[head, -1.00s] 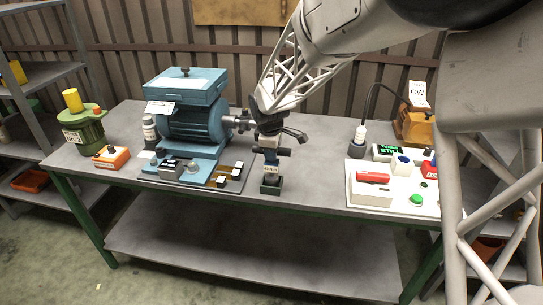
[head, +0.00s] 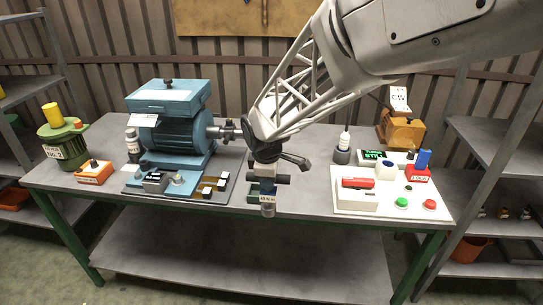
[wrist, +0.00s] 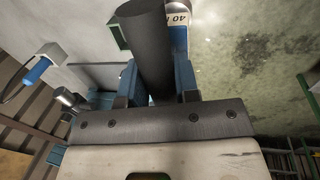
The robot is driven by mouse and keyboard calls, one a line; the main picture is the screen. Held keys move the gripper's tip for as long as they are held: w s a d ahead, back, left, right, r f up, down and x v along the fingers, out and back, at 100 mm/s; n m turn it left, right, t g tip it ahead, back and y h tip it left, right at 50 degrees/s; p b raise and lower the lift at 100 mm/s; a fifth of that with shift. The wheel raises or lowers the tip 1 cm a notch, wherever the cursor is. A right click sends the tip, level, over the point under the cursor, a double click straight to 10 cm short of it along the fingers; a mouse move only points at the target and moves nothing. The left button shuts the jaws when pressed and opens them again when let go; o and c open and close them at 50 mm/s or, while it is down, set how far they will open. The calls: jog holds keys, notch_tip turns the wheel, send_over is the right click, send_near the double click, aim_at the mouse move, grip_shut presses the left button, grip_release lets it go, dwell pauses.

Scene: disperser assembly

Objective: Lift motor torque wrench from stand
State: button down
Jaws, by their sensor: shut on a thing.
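The motor torque wrench (head: 267,198) hangs upright below my gripper (head: 268,173) in the head view. It has a grey lower end and a pale label reading 40 and more. My gripper is shut on it; in the wrist view a dark cylinder (wrist: 145,45), seemingly its handle, lies between the blue fingers (wrist: 157,85). The green stand (head: 253,194) is on the table just left of and behind the wrench, partly hidden by it. The wrench's lower end shows in front of the stand, over the table's front edge, and looks clear of it.
A blue motor (head: 180,135) on a dark base plate (head: 231,165) stands to the left. A white control panel (head: 345,215) with red and green buttons is to the right. A white-capped bottle (head: 343,146) stands behind it. The tabletop (head: 306,195) between wrench and panel is bare.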

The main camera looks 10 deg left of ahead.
aim_at(271, 196)
jog(key=shift+s+d+r, duration=0.1)
jog(key=shift+s+d, duration=0.25)
jog(key=shift+s, duration=0.45)
jog(key=shift+s+d+r, duration=0.1)
jog(key=shift+s+d, duration=0.25)
jog(key=shift+s, duration=0.45)
jog(key=shift+a, duration=0.1)
